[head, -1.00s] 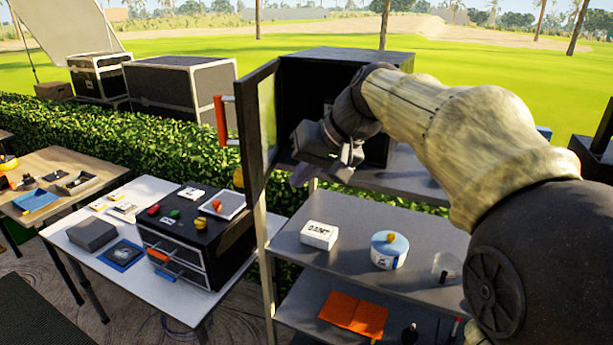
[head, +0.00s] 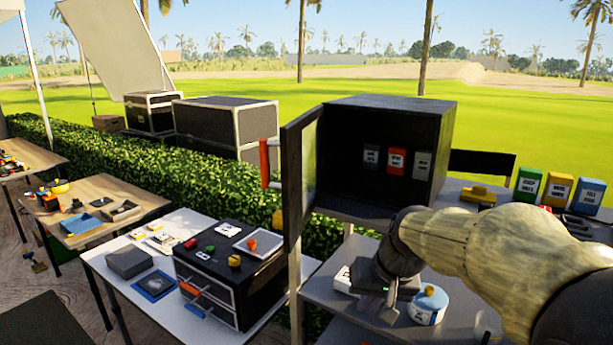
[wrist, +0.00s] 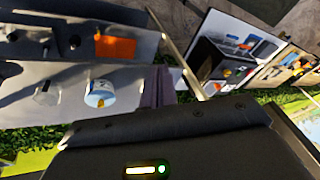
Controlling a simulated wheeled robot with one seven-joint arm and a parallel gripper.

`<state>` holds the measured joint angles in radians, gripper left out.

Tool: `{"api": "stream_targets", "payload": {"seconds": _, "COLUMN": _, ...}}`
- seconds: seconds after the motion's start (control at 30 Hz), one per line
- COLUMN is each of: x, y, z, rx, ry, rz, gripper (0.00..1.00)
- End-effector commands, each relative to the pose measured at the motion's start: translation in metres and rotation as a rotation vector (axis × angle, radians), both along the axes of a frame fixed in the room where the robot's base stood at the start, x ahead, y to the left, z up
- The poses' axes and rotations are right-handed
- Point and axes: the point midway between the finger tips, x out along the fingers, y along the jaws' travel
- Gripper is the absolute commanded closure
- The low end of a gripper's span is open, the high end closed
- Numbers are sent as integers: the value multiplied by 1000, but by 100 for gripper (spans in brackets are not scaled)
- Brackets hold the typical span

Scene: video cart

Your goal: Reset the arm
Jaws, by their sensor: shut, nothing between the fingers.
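My arm reaches in from the right in the head view. My gripper (head: 390,305) points down over the cart's shelf, below the open cabinet. It is shut and empty. It hangs close to the white box (head: 343,279) and the round blue-and-white tub (head: 428,305), partly covering the box. I cannot tell whether it touches either. In the wrist view, the gripper body fills the bottom, and the tub (wrist: 99,93) shows beyond it.
The black cabinet (head: 430,112) stands with its glass door (head: 299,175) swung open; three labelled cases (head: 396,160) stand inside. A drawer unit (head: 240,285) sits on the white table at left. Several coloured boxes (head: 557,190) stand at right.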

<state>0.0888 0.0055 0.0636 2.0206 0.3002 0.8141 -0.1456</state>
Motion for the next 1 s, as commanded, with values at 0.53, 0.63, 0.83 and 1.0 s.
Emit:
{"api": "stream_targets", "payload": {"seconds": 0.53, "x": -114, "y": -34, "z": -146, "rx": -225, "ry": 89, "rz": 27, "gripper": 100}}
{"api": "stream_targets", "payload": {"seconds": 0.63, "x": -114, "y": -34, "z": -146, "rx": -226, "ry": 88, "rz": 28, "gripper": 100}}
{"api": "stream_targets", "payload": {"seconds": 0.83, "x": -114, "y": -34, "z": -146, "rx": -225, "ry": 88, "rz": 27, "gripper": 100}}
{"api": "stream_targets", "payload": {"seconds": 1.0, "x": -114, "y": -34, "z": -146, "rx": -225, "ry": 88, "rz": 27, "gripper": 100}}
